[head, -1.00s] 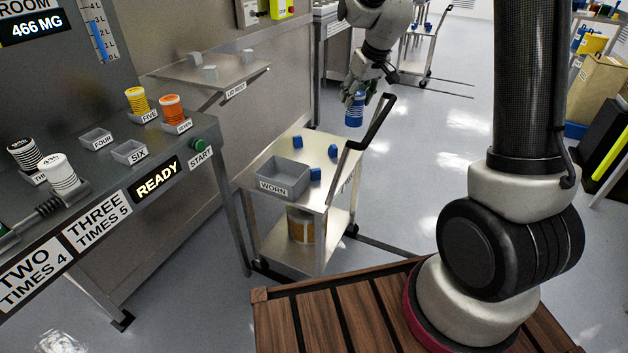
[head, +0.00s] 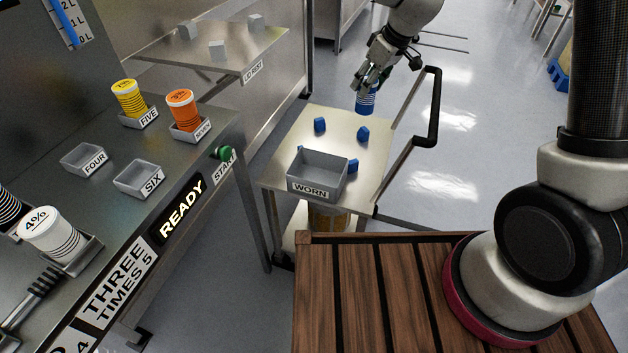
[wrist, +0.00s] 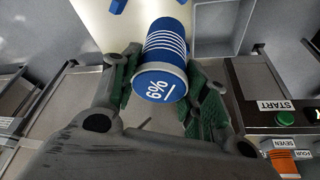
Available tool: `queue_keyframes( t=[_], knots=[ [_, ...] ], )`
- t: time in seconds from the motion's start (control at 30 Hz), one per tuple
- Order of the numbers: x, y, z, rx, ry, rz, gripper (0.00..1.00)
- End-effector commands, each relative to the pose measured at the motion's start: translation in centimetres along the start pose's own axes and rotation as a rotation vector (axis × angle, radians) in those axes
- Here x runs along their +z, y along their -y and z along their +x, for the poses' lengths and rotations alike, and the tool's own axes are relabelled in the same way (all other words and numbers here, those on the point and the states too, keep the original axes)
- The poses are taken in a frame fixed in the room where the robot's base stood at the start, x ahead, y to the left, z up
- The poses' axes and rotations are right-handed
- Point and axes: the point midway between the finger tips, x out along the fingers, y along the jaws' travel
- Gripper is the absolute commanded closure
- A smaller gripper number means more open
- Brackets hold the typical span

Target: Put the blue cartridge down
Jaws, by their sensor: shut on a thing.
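The blue cartridge (head: 366,99) has white stripes and hangs from my gripper (head: 370,84), by the far right edge of the steel cart top (head: 295,138). I cannot tell its exact height above the cart. In the wrist view the cartridge (wrist: 163,62) sits between the two fingers of my gripper (wrist: 160,88), with its "6%" end towards the camera. The gripper is shut on it.
On the cart are a grey WORN bin (head: 318,170) and 3 small blue pieces (head: 363,133). A black handle (head: 434,105) rises at its right. On the bench, trays FOUR (head: 84,160) and SIX (head: 139,180) are empty; yellow (head: 129,98) and orange (head: 181,110) cartridges stand in FIVE and SEVEN.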

Motion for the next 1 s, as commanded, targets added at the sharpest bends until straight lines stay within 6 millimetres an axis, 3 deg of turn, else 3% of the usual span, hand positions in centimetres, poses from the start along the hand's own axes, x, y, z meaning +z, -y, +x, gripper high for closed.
queue_keyframes(
  t=[0.03,0.1,0.2,0.33,0.47,0.6,1.0],
  knots=[
    [-0.5,2.9,1.6,-0.035,0.004,-0.077,0.88],
    [-0.9,6.3,3.4,-0.073,0.002,-0.178,0.88],
    [-1.2,10.3,5.2,-0.115,-0.001,-0.295,0.88],
    [-1.1,13.3,6.6,-0.145,-0.005,-0.386,0.88],
    [-0.4,14.2,8.5,-0.156,-0.004,-0.413,0.88],
    [0.6,14.2,11.0,-0.156,-0.005,-0.414,0.88],
    [2.5,14.0,15.8,-0.154,-0.006,-0.413,0.88]
  ],
)
